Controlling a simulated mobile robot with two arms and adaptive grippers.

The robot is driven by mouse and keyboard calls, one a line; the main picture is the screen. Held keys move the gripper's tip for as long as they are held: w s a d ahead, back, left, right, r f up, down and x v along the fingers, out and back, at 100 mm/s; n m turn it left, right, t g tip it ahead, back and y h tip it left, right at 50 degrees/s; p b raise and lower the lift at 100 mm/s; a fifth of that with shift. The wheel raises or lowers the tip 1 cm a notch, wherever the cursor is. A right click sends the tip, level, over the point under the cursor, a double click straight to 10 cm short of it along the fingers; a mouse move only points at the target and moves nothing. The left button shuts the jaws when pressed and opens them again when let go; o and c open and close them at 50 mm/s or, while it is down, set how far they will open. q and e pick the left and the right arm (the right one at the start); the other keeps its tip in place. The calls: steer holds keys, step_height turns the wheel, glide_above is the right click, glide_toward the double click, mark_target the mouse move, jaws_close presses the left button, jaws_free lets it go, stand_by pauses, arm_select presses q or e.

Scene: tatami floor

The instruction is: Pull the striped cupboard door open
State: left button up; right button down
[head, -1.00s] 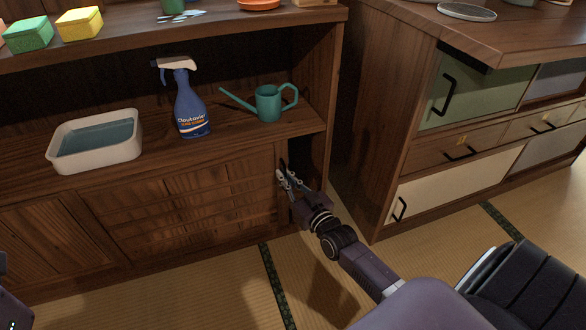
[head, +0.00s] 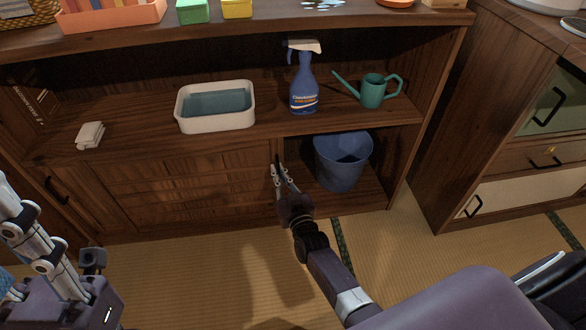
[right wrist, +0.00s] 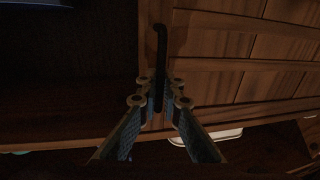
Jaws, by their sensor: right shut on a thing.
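The striped cupboard door (head: 190,185), a brown wooden panel with slats, sits in the low cupboard under the shelf. My right gripper (head: 279,172) is at its right edge. In the right wrist view the right gripper (right wrist: 158,95) is shut on the door's upright black handle (right wrist: 161,55). To the right of the door the cupboard stands open, with a blue bucket (head: 342,160) inside. My left gripper (head: 40,240) is close to the camera at the lower left, away from the door. Its fingertips are not clearly shown.
A white basin (head: 215,126), a blue spray bottle (head: 303,85) and a green watering can (head: 373,92) stand on the shelf above. Another cupboard door with a black handle (head: 56,190) is at left. The tatami floor (head: 200,275) in front is clear.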

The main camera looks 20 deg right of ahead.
steer(key=shift+w+a+f, duration=0.1)
steer(key=shift+w+a, duration=0.05)
steer(key=shift+a, duration=0.9)
steer(key=c, duration=2.4)
jaws_free()
steer(key=s, duration=1.2)
steer(key=shift+a, duration=0.25)
